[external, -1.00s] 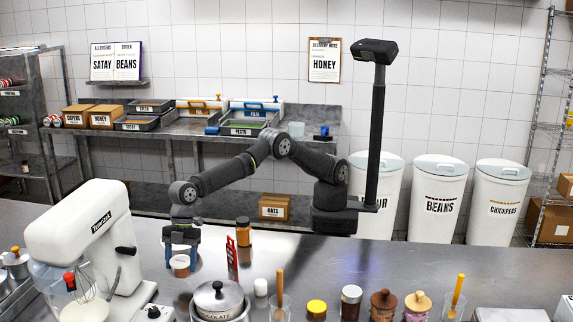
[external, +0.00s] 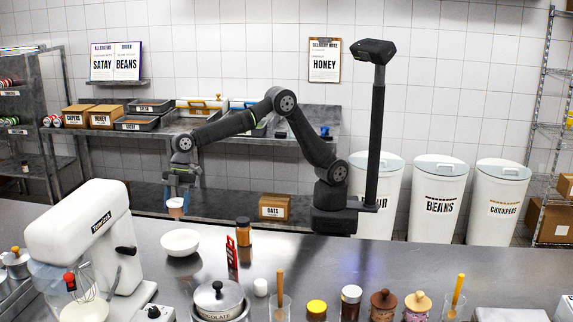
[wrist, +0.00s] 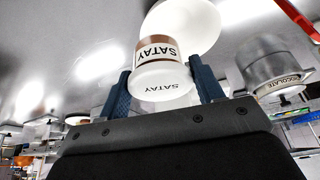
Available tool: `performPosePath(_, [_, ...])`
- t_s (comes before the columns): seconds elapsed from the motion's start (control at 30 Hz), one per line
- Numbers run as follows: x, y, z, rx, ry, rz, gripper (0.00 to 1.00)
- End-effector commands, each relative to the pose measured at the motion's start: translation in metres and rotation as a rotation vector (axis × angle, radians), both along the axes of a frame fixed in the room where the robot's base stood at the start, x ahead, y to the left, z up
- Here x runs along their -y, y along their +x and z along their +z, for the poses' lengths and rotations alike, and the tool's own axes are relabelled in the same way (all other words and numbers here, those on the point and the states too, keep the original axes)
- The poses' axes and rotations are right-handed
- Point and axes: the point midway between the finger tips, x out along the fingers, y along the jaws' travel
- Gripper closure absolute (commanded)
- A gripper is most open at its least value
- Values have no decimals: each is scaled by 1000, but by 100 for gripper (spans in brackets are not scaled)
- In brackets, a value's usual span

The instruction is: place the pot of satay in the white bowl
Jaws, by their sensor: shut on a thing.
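My gripper (external: 177,194) is shut on the pot of satay (external: 175,207), a small white and brown pot. It is held in the air above and slightly left of the white bowl (external: 180,242), behind it in the external view. In the wrist view the pot of satay (wrist: 158,62), labelled SATAY, sits between the two blue fingers of my gripper (wrist: 163,84). The white bowl (wrist: 196,22) shows beyond the pot and is partly hidden by it. The bowl stands on the steel counter, and no contents show in it.
A red stand (external: 231,252) and an orange-brown jar (external: 243,231) stand right of the bowl. A pot labelled CHOCOLATE (external: 217,297) is in front. A white mixer (external: 85,240) stands at the left. The counter (external: 335,262) has free room to the right.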

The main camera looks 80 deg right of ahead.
Motion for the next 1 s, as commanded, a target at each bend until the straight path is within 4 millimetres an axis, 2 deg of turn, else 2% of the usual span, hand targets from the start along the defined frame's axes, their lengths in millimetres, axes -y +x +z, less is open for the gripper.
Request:
performPosePath(0.03, [17,3,2,2,1,-22,64])
performPosePath(0.1, [35,5,1,1,0,-45,64])
performPosePath(0.2, [50,7,1,2,0,-67,64])
performPosePath(0.27, [52,6,-2,1,0,-71,64])
performPosePath(0.37, [41,2,-11,-1,-2,-73,64])
performPosePath(0.7, [-31,-21,-56,0,-1,-72,64])
performPosePath(0.83, [-48,-26,-66,1,0,-73,64])
performPosePath(1.0, [-55,-27,-73,0,0,-75,64])
